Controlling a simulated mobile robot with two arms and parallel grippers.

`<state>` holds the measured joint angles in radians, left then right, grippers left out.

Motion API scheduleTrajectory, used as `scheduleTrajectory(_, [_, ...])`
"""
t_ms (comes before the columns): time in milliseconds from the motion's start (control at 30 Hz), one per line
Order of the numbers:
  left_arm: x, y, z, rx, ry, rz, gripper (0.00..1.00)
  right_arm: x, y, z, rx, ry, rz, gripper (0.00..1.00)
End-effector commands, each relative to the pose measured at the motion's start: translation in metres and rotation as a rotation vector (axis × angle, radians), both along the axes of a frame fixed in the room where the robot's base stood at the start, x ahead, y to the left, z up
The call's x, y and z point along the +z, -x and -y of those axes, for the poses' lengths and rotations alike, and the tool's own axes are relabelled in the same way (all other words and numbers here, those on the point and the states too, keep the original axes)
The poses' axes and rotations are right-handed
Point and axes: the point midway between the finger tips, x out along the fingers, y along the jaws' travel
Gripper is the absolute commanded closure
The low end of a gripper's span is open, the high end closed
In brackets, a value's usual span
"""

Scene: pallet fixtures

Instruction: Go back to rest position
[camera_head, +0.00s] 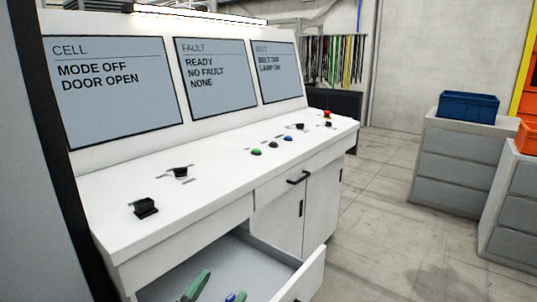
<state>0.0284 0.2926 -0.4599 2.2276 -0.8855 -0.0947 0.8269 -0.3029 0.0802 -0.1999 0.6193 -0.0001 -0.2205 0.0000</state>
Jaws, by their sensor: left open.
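My right gripper is not in view. The white console (215,185) fills the left and middle, with the open drawer (262,247) low at its front.
Three screens show text such as "DOOR OPEN" on the console's back panel. Knobs, buttons and a red button (327,114) sit on its top. A blue bin (468,106) stands on grey drawers (460,160) at right. The floor (385,220) between is clear.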

Motion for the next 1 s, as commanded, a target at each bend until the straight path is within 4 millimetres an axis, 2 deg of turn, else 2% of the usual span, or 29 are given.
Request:
scheduleTrajectory(33, [-0.017,-0.004,-0.021,0.107,0.040,-0.109,0.37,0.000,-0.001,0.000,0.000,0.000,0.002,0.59])
scheduleTrajectory(167, [-0.075,-0.002,-0.072,0.358,0.076,-0.441,0.37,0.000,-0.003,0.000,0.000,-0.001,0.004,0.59])
scheduleTrajectory(233, [-0.113,0.011,-0.093,0.458,0.060,-0.645,0.37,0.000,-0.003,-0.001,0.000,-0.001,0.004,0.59])
scheduleTrajectory(333, [-0.162,0.041,-0.114,0.544,0.008,-0.923,0.37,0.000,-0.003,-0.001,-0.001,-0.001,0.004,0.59])
scheduleTrajectory(433, [-0.197,0.074,-0.123,0.570,-0.055,-1.147,0.37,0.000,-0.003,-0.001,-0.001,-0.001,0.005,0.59])
scheduleTrajectory(600, [-0.234,0.127,-0.129,0.545,-0.160,-1.444,0.37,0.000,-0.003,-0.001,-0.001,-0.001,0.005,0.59])
scheduleTrajectory(833, [-0.260,0.197,-0.127,0.434,-0.293,-1.760,0.37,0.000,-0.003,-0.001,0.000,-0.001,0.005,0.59])
scheduleTrajectory(1000, [-0.310,0.185,-0.126,0.431,-0.305,-1.777,0.37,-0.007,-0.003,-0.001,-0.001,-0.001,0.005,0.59])
